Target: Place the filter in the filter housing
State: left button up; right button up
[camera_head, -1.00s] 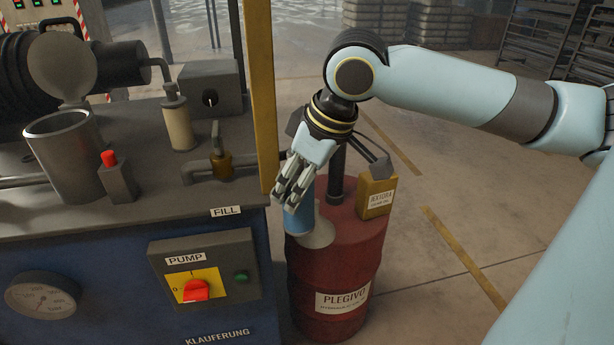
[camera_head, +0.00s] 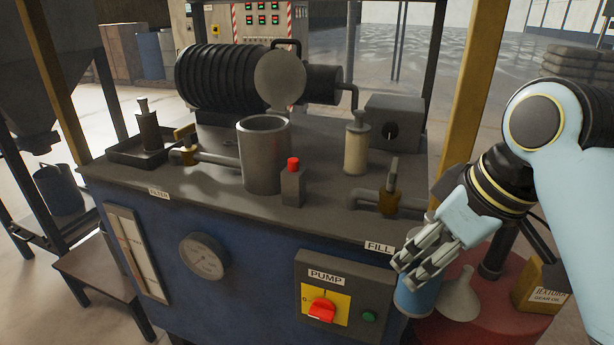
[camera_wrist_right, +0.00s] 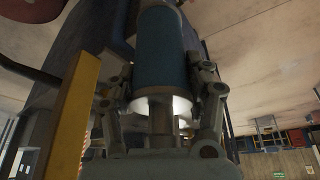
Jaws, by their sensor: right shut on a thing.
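The filter is a blue cylinder (camera_head: 413,300) with a pale end, held in my right gripper (camera_head: 414,274). The gripper is shut on it, beside the front right corner of the bench. In the right wrist view, the filter (camera_wrist_right: 162,55) stands between the two fingers, its white end cap towards the palm. The filter housing looks to be the open grey metal cup (camera_head: 264,160) on the bench top, with its round lid (camera_head: 280,80) tipped up behind it. The cup's inside bottom is hidden. My left gripper is not in view.
A red-topped post (camera_head: 292,182) stands right in front of the cup. A pale cylinder (camera_head: 356,147) and a brass valve (camera_head: 390,200) stand between cup and gripper. A yellow upright (camera_head: 464,110) rises at the bench's right. A funnel (camera_head: 459,294) sits on the red drum (camera_head: 490,325).

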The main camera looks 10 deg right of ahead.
aim_at(267, 179)
jog(key=i+j+z, duration=0.15)
jog(key=j+z, duration=0.15)
jog(key=i+j+z, duration=0.1)
jog(key=j+z, duration=0.55)
jog(key=i+j, duration=0.05)
jog(key=j, duration=0.05)
